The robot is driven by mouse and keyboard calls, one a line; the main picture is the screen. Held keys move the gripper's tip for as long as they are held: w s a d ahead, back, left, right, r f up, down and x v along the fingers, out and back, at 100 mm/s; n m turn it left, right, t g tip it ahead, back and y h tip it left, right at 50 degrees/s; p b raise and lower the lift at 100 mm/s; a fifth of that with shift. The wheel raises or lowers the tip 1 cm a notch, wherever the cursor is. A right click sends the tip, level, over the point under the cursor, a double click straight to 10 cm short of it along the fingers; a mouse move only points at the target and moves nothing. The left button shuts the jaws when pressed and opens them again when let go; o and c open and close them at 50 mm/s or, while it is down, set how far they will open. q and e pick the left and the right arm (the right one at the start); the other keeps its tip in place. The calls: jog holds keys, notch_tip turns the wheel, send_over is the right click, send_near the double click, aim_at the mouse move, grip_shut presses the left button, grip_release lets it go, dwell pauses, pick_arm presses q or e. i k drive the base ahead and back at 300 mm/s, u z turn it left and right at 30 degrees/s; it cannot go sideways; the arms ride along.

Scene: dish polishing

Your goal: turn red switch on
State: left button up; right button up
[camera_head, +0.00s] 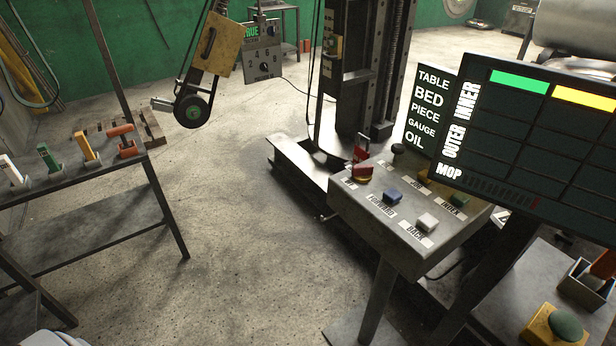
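A grey control box (385,235) stands on a post right of the middle. At its back left corner an upright red switch (361,151) stands up from the top; whether it is on or off is too small to tell. Neither of my grippers can be made out, and nothing touches the box. A pale, rounded part at the bottom left edge may belong to my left arm, but no fingers show.
The box also carries a blue button (391,196), a white button (427,222), a green button (459,199) and a black knob (398,149). A dark display (540,140) overhangs on the right. A metal rack (90,170) with several colored handles stands left. Open floor lies between.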

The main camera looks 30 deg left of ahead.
aim_at(361, 173)
jog(key=u, duration=3.65)
jog(key=i, duration=0.1)
jog(key=z, duration=2.8)
jog(key=i, duration=0.8)
jog(key=z, duration=0.6)
